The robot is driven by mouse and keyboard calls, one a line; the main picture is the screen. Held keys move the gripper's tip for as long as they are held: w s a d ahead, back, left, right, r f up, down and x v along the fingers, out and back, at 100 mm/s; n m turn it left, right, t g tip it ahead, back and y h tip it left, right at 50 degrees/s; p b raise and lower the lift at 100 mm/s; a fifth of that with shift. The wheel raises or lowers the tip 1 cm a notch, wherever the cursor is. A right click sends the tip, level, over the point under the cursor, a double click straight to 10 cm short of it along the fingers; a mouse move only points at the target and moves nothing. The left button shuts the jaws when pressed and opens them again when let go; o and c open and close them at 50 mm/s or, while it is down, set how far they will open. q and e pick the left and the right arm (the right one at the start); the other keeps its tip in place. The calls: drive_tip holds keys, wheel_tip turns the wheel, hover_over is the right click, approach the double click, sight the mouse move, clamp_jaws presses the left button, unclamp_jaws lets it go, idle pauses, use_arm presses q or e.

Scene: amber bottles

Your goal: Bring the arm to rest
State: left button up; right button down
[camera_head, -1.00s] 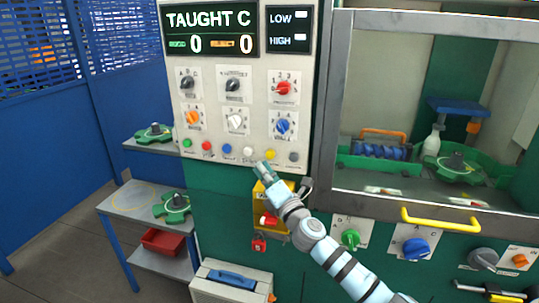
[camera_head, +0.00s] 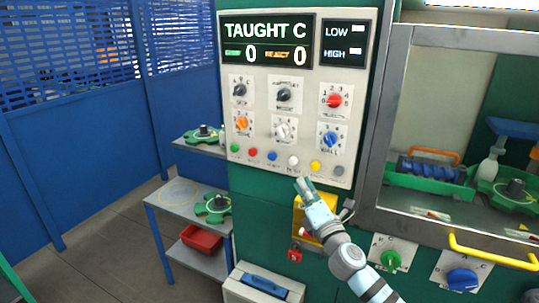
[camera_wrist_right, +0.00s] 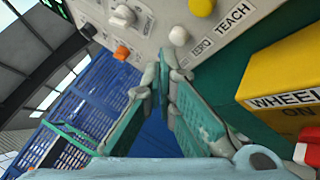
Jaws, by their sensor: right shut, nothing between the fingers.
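My right gripper (camera_head: 303,184) is shut and empty. It is just below the white button (camera_head: 293,160) on the control panel (camera_head: 262,110), in front of the panel's lower edge. In the right wrist view the closed fingers (camera_wrist_right: 164,68) point at the panel, near the white button (camera_wrist_right: 178,36) and the yellow button (camera_wrist_right: 202,7). I cannot tell whether the fingertips touch the panel. The display (camera_head: 267,40) reads "TAUGHT C" with two zeros. My left gripper is not in view.
A window frame (camera_head: 385,130) and yellow handle (camera_head: 495,252) are to the right. Green parts sit on shelves (camera_head: 165,200) at left.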

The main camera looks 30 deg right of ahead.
drive_tip(key=s+a+f+m+g+h, duration=0.1)
drive_tip(key=s+f+m+g, duration=0.25)
drive_tip(key=f+m, duration=0.2)
drive_tip(key=s+a+f+m+g+h, duration=0.1)
drive_tip(key=s+f+m+g, duration=0.1)
drive_tip(key=s+f+m, duration=0.4)
drive_tip(key=s+a+f+m+g+y, duration=0.3)
drive_tip(key=s+a+f+m+g, duration=0.3)
drive_tip(key=s+f, duration=0.45)
drive_tip(key=s+a+f+m+g+y, duration=0.2)
drive_tip(key=s+a+f+m+g, duration=0.4)
drive_tip(key=s, duration=0.8)
wheel_tip(320, 180, down, 21)
drive_tip(key=s+n, duration=0.2)
drive_tip(key=s+f+g, duration=0.1)
drive_tip(key=s+f, duration=1)
drive_tip(key=s, duration=0.1)
drive_tip(key=shift+s+d+f, duration=0.15)
drive_tip(key=shift+s+d, duration=0.1)
drive_tip(key=shift+s, duration=0.1)
drive_tip(key=shift+g, duration=0.25)
